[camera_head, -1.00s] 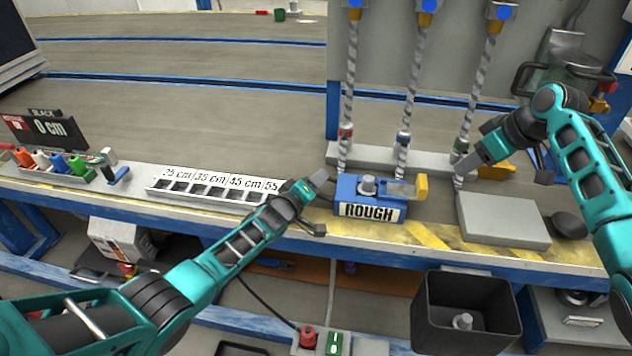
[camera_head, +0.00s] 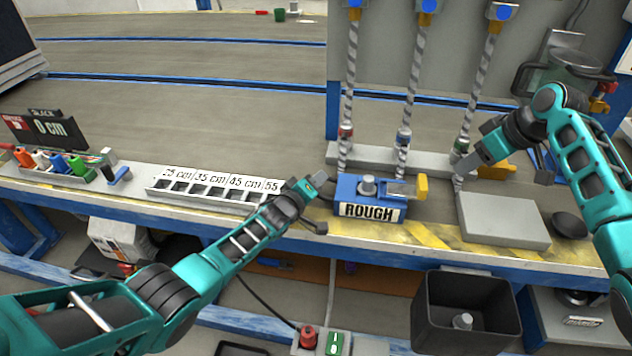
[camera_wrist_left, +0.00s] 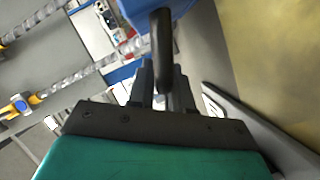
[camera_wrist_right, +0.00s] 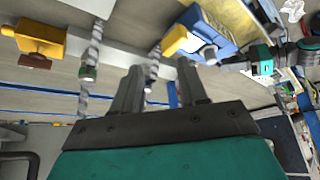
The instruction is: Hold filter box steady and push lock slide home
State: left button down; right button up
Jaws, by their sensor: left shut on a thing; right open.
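The blue filter box (camera_head: 370,209), labelled ROUGH, sits on the bench near its front edge. A yellow piece (camera_head: 422,187), apparently the lock slide, stands out at the box's right end; it also shows in the right wrist view (camera_wrist_right: 175,40). My left gripper (camera_head: 319,184) is at the box's left end. In the left wrist view its fingers (camera_wrist_left: 161,78) are shut on a black handle (camera_wrist_left: 160,45), and the blue box shows just beyond. My right gripper (camera_head: 468,166) is open and empty, to the right of the box and apart from the yellow piece.
Twisted rods (camera_head: 407,100) hang behind the box over a grey base. A grey block (camera_head: 503,219) and a dark round knob (camera_head: 569,225) lie to the right. A slotted length tray (camera_head: 215,188) is at the left. A black bin (camera_head: 466,312) stands below the bench edge.

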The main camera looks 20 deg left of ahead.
jog(key=shift+a+f, duration=0.1)
jog(key=c, duration=0.3)
jog(key=shift+w+a+f+m+h, duration=0.25)
jog(key=shift+m+h, duration=0.05)
jog(key=shift+m, duration=0.3)
jog(key=shift+c, duration=0.7)
jog(key=m, duration=0.1)
jog(key=w+a+f+m+h, duration=0.1)
jog(key=f+m+t, duration=0.1)
jog(key=m, duration=0.1)
jog(key=shift+w+a+h, duration=0.25)
jog(key=shift+a+h, duration=0.05)
jog(key=shift+a, duration=0.1)
grip_shut()
jog(key=shift+w+a+f+m+t+h, duration=0.25)
jog(key=shift+f+m, duration=0.4)
jog(key=shift+f, duration=0.9)
jog(key=shift+w+a+f+m+t+h, duration=0.15)
jog(key=shift+a+f+m+h, duration=0.35)
jog(key=shift+f, duration=1)
jog(key=shift+w+a+f+m+t+h, duration=0.15)
jog(key=shift+f+m, duration=0.6)
jog(key=shift+f, duration=0.8)
jog(key=shift+d, duration=0.1)
jog(key=shift+w+d, duration=0.1)
jog(key=shift+d, duration=0.8)
notch_tip(320, 180, up, 8)
